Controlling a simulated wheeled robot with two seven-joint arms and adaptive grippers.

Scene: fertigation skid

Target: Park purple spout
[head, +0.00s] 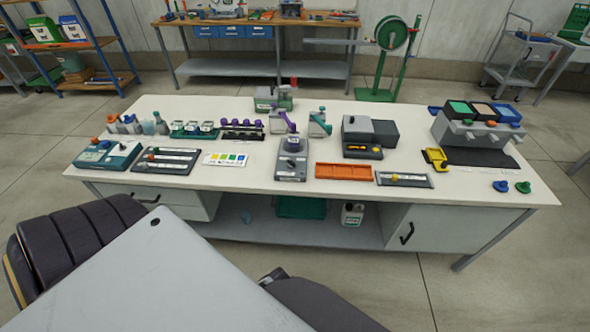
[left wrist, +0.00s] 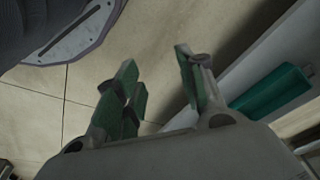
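The purple spout (head: 289,122) is on a small grey-white unit (head: 277,122) toward the back middle of the workbench. It slants down and to the right. A similar unit with a teal spout (head: 319,118) stands just to its right. My left gripper (left wrist: 156,60) is open and empty in the left wrist view, its green-padded fingers apart over bare floor. It does not show in the head view and is away from the purple spout. My right gripper is in neither view.
The white workbench (head: 230,108) carries a grey meter (head: 291,160), an orange tray (head: 343,171), a bottle group at left and a grey block with colored tops (head: 483,125) at right. A teal bin (left wrist: 270,90) lies right of my left gripper.

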